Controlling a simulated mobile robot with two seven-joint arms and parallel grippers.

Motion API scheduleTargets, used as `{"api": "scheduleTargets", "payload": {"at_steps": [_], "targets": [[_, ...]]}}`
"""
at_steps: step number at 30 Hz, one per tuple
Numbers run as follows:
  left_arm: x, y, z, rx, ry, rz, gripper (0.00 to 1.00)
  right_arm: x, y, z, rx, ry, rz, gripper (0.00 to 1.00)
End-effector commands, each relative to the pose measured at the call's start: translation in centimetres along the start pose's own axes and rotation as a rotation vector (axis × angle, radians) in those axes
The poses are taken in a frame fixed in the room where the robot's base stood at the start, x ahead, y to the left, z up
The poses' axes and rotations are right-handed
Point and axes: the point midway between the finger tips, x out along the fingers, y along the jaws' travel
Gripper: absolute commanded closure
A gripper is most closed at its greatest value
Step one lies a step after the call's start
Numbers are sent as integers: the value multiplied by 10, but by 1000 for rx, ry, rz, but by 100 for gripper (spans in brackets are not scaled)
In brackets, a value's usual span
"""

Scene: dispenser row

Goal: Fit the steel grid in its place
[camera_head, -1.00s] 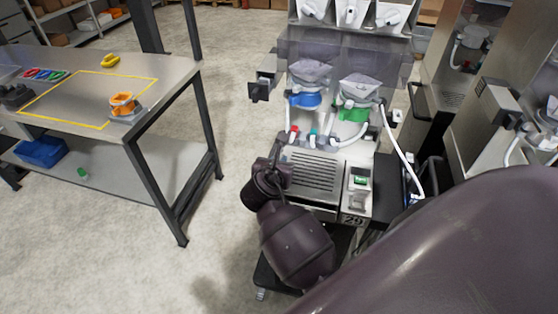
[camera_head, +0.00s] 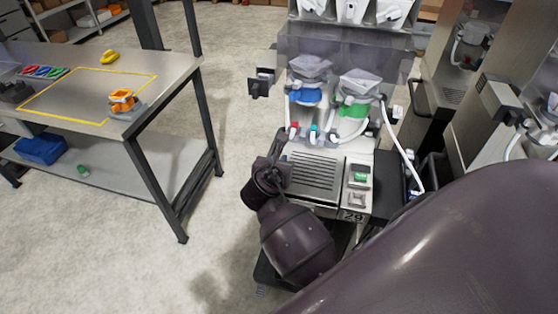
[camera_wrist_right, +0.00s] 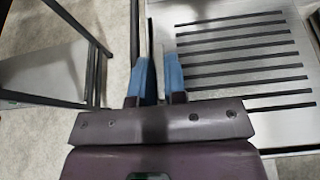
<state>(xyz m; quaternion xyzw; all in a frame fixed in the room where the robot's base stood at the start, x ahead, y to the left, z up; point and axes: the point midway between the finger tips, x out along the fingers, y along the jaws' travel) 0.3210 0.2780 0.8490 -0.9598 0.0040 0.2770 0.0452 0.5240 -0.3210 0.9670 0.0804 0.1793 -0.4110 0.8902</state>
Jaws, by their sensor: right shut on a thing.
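The steel grid (camera_head: 314,173), a flat plate with dark parallel slots, lies at the front of the dispenser numbered 29. It also shows in the right wrist view (camera_wrist_right: 240,60). My right gripper (camera_head: 279,157) is at the grid's left edge. In the right wrist view its blue fingers (camera_wrist_right: 160,75) are close together, shut on the grid's edge. The fingertips are small and partly hidden in the head view. Whether the grid sits flush in its place cannot be told. My left gripper is not in view.
A metal table (camera_head: 175,75) stands left, with open floor between.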

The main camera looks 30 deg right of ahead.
Motion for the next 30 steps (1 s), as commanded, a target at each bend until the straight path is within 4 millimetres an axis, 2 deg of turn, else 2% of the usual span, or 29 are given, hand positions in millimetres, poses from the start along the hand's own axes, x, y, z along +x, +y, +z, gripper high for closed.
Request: {"api": "scheduleTargets", "payload": {"at_steps": [8, 9, 14, 15, 24, 30], "targets": [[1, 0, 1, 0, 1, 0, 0, 2, 0, -5, -1, -1, 0, 100], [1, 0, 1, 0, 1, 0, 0, 2, 0, -5, -1, -1, 0, 84], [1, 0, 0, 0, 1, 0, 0, 2, 0, -5, -1, -1, 0, 60], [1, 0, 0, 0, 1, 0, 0, 2, 0, -5, -1, 0, 0, 58], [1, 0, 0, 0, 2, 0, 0, 2, 0, -6, 0, 1, 0, 58], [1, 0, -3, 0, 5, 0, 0, -20, 0, -6, 1, 2, 1, 58]]}}
